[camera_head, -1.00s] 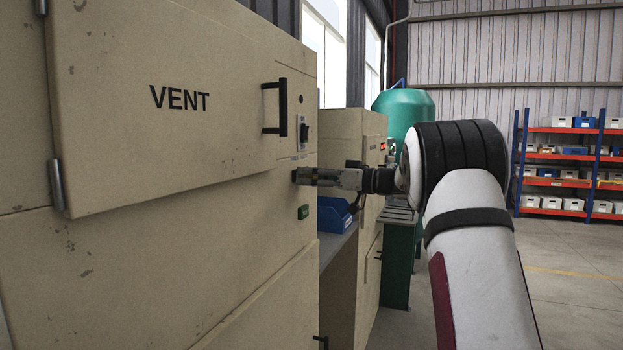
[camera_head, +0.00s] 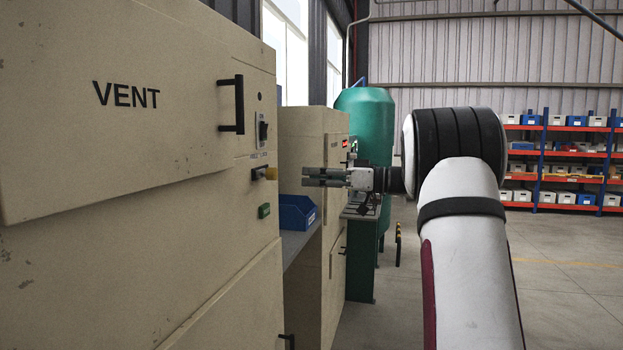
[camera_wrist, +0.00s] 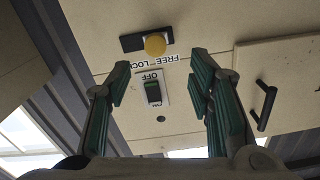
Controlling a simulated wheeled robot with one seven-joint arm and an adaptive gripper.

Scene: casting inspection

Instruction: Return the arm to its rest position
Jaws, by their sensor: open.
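My gripper (camera_head: 314,177) is at the end of my raised arm, pointing left toward the beige VENT cabinet (camera_head: 140,150). It is apart from the cabinet face and holds nothing. In the wrist view my gripper (camera_wrist: 165,88) shows two green-padded fingers spread apart. Between and beyond them are a dark switch (camera_wrist: 152,92) marked OFF and a yellow knob (camera_wrist: 155,44) near the words FREE and LOCK. The knob (camera_head: 265,173) also shows in the head view, below the switch (camera_head: 263,130).
The cabinet's black door handle (camera_head: 238,104) sticks out left of the switch. A blue bin (camera_head: 297,212) sits on a shelf beyond the cabinet. A green tank (camera_head: 366,125) stands farther back. Shelves with boxes (camera_head: 560,160) line the far right, with open floor before them.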

